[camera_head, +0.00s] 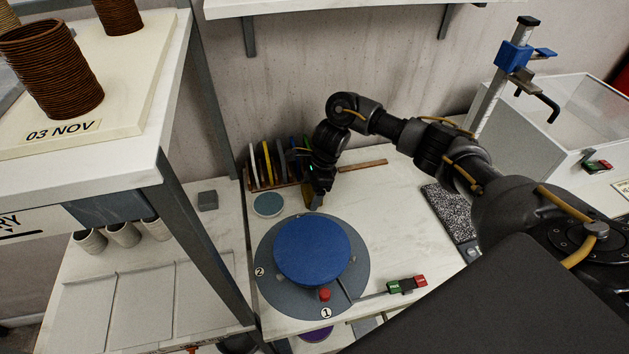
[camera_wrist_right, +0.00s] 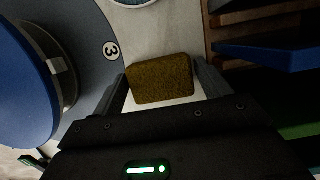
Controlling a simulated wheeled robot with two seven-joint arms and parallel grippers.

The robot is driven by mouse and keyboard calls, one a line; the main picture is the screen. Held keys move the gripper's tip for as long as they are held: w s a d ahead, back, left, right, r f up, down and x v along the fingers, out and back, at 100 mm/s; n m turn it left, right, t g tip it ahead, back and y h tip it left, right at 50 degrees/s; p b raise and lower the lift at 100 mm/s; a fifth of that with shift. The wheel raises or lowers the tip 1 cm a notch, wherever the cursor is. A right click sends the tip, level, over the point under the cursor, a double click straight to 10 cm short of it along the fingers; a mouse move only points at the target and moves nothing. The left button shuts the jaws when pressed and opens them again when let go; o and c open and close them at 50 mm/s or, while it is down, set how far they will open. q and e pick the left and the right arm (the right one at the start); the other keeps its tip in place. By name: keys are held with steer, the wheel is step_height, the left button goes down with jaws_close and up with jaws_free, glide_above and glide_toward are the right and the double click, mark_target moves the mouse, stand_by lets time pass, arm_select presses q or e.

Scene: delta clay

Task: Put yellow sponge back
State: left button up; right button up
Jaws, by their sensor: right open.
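The yellow sponge (camera_wrist_right: 160,77) is a dark mustard block, seen between the two fingers of my right gripper (camera_wrist_right: 160,90) in the right wrist view. The fingers are open around it, one on each side; I cannot tell whether either touches it. In the head view the right gripper (camera_head: 318,198) points down just behind the blue-topped wheel, and a small brownish-yellow part of the sponge (camera_head: 308,196) shows beside it. My left gripper is not in view.
A blue disc (camera_head: 312,250) sits on a grey numbered base (camera_head: 268,282) in front of the gripper. A rack of upright coloured discs (camera_head: 267,163) stands behind left, near a round teal disc (camera_head: 268,205). A dark speckled slab (camera_head: 448,210) lies right. A shelf unit stands left.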

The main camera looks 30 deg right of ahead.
steer(key=b+v, duration=0.1)
steer(key=v, duration=1.1)
steer(key=shift+r, duration=0.1)
steer(key=shift+s+d, duration=0.1)
